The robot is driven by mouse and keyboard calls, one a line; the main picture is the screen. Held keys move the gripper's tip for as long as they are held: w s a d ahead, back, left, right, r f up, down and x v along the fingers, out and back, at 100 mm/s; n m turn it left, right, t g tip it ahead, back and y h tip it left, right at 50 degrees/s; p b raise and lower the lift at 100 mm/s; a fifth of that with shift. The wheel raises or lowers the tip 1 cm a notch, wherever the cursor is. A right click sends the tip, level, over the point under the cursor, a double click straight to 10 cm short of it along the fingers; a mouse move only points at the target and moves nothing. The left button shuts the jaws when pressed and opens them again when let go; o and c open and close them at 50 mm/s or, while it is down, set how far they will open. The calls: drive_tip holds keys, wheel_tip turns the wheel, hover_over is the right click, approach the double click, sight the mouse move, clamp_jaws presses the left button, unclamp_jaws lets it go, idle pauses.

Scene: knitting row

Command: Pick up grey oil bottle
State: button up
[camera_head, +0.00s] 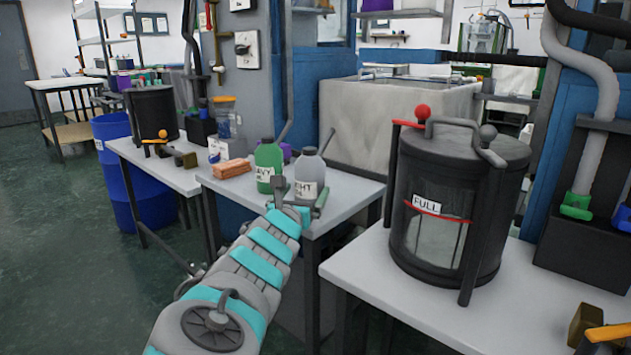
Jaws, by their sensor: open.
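The grey oil bottle (309,172) stands upright on the middle table, with a long angled spout and a white label partly reading "GHT". A green bottle (268,160) with a similar spout stands just left of it, its label partly reading "AVY". My gripper (300,193) is at the table's front edge, just in front of the grey bottle. Its jaws are open, with one finger left of the grey bottle's base and one to the right. The gripper hides part of the bottle's lower body. I cannot tell whether a finger touches it.
An orange-brown block (232,169) lies left of the green bottle. A large dark canister (455,215) labelled "FULL" stands on the right table (400,300). A big grey tub (370,125) is behind the bottles. A blue barrel (125,170) stands at the left. The floor at left is clear.

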drive_tip(key=shift+w+d, duration=0.25)
drive_tip(key=shift+w, duration=0.85)
drive_tip(key=shift+w+d, duration=0.25)
drive_tip(key=shift+w, duration=0.8)
drive_tip(key=shift+w+d, duration=0.25)
drive_tip(key=shift+w, duration=0.85)
drive_tip(key=shift+c, duration=0.4)
drive_tip(key=c, duration=1.3)
